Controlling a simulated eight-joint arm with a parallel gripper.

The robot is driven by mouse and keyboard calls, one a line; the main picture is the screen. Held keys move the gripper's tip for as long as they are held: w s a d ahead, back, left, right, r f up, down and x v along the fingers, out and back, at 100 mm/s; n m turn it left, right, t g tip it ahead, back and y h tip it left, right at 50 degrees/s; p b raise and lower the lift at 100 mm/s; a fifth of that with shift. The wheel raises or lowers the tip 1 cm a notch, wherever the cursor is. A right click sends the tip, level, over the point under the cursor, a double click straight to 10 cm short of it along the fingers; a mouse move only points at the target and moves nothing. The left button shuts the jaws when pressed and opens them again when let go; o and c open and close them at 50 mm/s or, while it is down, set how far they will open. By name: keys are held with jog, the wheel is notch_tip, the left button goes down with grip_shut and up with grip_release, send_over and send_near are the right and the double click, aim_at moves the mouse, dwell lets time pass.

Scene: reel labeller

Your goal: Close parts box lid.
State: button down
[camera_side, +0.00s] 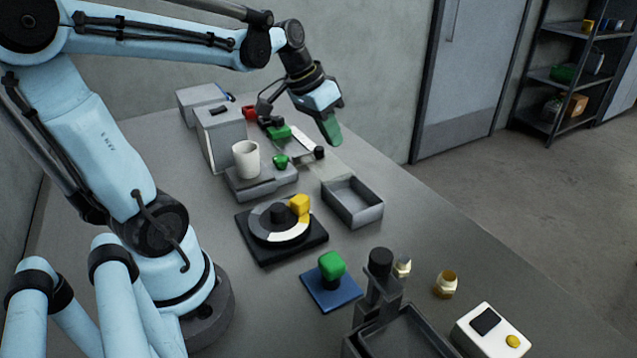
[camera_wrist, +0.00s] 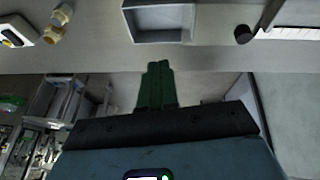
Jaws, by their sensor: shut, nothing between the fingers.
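No part is clearly marked as the parts box. A dark open box (camera_side: 352,342) is cut off by the bottom edge in the side view; an upright grey piece with a black knob (camera_side: 380,262) stands at its back. I cannot tell whether that piece is its lid. A lidless grey tray (camera_side: 372,217) sits mid-bench; it also shows at the top of the wrist view (camera_wrist: 128,22). My gripper (camera_side: 333,132) has green fingers, shut and empty, pointing down beyond the tray. They show together in the wrist view (camera_wrist: 158,66), apart from the tray.
A black turntable (camera_side: 258,252) with a yellow block and a green knob on a blue base (camera_side: 330,283) stand nearer. A white cup (camera_side: 245,158) and grey machine block (camera_side: 222,138) stand behind. Brass fittings (camera_side: 446,285) and a white button box (camera_side: 490,335) lie front right.

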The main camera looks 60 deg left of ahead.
jog(key=s+a+f+t+h, duration=0.15)
jog(key=a+h, duration=0.25)
jog(key=a, duration=1.7)
jog(key=shift+g, duration=0.25)
jog(key=x, duration=1)
jog(key=shift+w+d+f, duration=0.1)
jog(key=shift+f, duration=0.1)
send_near(345, 178)
jog(key=x, duration=0.4)
jog(key=shift+w+f, duration=0.1)
jog(key=shift+f, duration=0.05)
